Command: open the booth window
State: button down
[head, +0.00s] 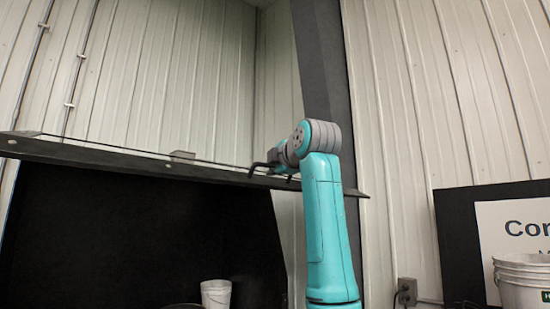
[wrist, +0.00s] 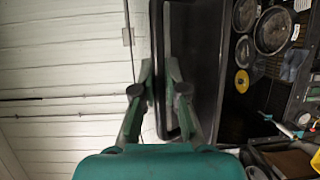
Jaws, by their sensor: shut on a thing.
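The booth window's long dark edge bar (head: 110,157) runs across the head view from the left side to just past my arm, sloping slightly down to the right. A small grey block (head: 182,155) sits on it. My gripper (head: 270,168) is at this bar, near its right part; its dark fingers are small there. In the wrist view my gripper (wrist: 160,68) is shut on the window's dark frame edge (wrist: 158,30), with one finger on each side. The fingers hide the exact contact, and the glass is hard to make out.
Below the bar is a dark booth interior (head: 120,225) with a white bucket (head: 216,294). A dark post (head: 322,60) stands behind my arm. The wrist view shows round pans (wrist: 272,30) and a yellow disc (wrist: 242,83).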

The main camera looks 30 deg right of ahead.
aim_at(273, 189)
jog(key=shift+t, duration=0.4)
jog(key=f, duration=0.2)
jog(key=w+f, duration=0.1)
jog(key=f, duration=0.3)
jog(key=shift+w+a, duration=0.25)
jog(key=shift+r, duration=0.1)
jog(key=c, duration=1.5)
grip_release()
jog(key=shift+s, duration=0.1)
jog(key=s, duration=1.2)
jog(key=shift+a, duration=0.45)
